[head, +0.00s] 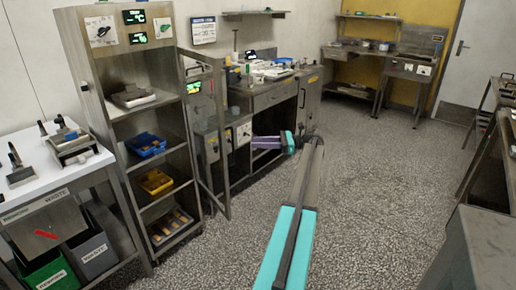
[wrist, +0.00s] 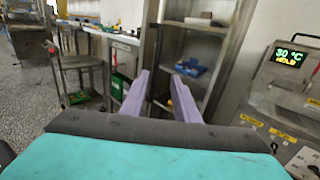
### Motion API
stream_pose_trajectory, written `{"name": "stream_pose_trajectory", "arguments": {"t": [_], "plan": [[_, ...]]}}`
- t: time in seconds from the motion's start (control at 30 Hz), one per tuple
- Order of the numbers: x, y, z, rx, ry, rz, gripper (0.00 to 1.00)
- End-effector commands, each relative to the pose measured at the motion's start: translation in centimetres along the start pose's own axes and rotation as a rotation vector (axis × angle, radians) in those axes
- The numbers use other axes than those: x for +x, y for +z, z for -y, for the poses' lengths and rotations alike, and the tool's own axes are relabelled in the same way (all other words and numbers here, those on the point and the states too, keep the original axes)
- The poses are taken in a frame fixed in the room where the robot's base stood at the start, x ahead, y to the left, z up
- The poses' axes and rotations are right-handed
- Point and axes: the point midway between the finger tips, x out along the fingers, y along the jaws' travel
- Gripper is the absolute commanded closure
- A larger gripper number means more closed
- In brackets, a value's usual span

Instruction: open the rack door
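The rack (head: 101,78) is a tall grey metal cabinet at the left in the head view, with its shelves exposed. Its door (head: 224,150), a narrow metal frame with a see-through middle, stands swung out at the rack's right side. In the wrist view my gripper (wrist: 160,88) is open, with nothing held between the fingers.
The rack holds a blue bin (head: 146,144), a yellow bin (head: 155,181) and a lower tray. A white-topped table (head: 90,163) with bins beneath stands left of it. A steel counter (head: 268,98) stands behind the door. Speckled floor (head: 375,170) is clear to the right.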

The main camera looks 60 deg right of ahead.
Motion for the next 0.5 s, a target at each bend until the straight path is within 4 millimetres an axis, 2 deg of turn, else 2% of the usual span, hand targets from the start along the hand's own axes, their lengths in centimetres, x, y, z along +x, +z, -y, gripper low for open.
{"name": "stream_pose_trajectory", "arguments": {"t": [0.5], "plan": [[-0.94,-0.39,-0.12,0.000,-0.001,-0.001,0.72]]}}
